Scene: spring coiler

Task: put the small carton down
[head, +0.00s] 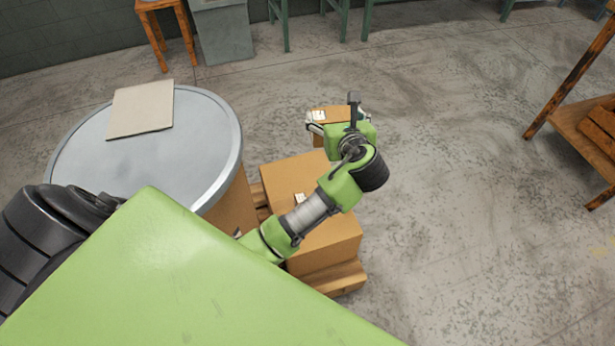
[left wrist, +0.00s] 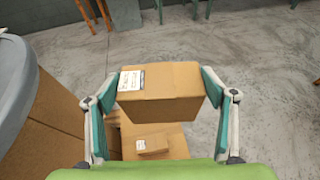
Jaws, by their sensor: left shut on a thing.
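The small carton (left wrist: 160,92) is a brown cardboard box with a white label. In the left wrist view it sits between the two fingers of my left gripper (left wrist: 162,98), which is shut on it. In the head view the small carton (head: 333,114) shows partly behind my left gripper (head: 335,125). A larger carton (head: 290,177) stands below and nearer in the head view, partly covered by my left arm. The held carton appears above the floor, but its underside is hidden. My right gripper is in neither view.
A large drum (head: 215,150) with a grey lid stands at left, with a flat tan sheet (head: 140,110) on top. A wooden pallet (head: 345,277) shows under the larger carton. A wooden rack (head: 575,130) stands far right. The floor (head: 450,200) between is clear.

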